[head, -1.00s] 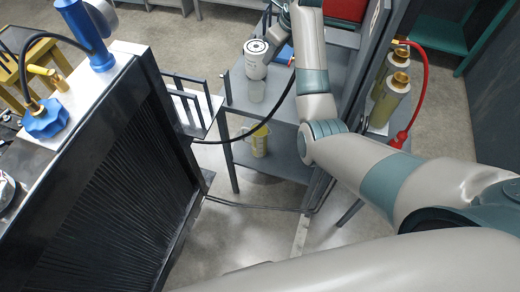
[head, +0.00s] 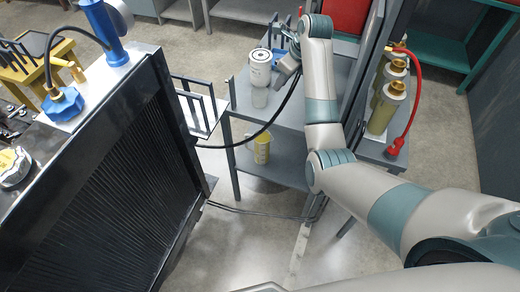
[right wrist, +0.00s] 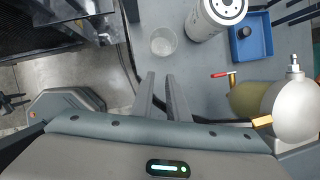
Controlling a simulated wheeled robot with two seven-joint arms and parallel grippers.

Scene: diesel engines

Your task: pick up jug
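A yellow jug (head: 262,147) stands upright on the lower shelf of a grey rack in the head view. A small clear cup (head: 259,97) stands on the upper shelf, in front of a white canister (head: 260,68); the cup also shows in the right wrist view (right wrist: 163,41). My right gripper (head: 285,66) is over the upper shelf, close to the canister's right side in the head view. In the right wrist view its two fingers (right wrist: 161,76) are apart with nothing between them, pointing toward the cup. The yellow jug cannot be made out there. My left gripper is out of view.
The grey rack (head: 235,187) has a blue tray (right wrist: 250,38) and brass-coloured cylinders (head: 386,105) with a red hose at its right. A large black radiator (head: 110,180) stands at the left. A black hose runs across to the rack.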

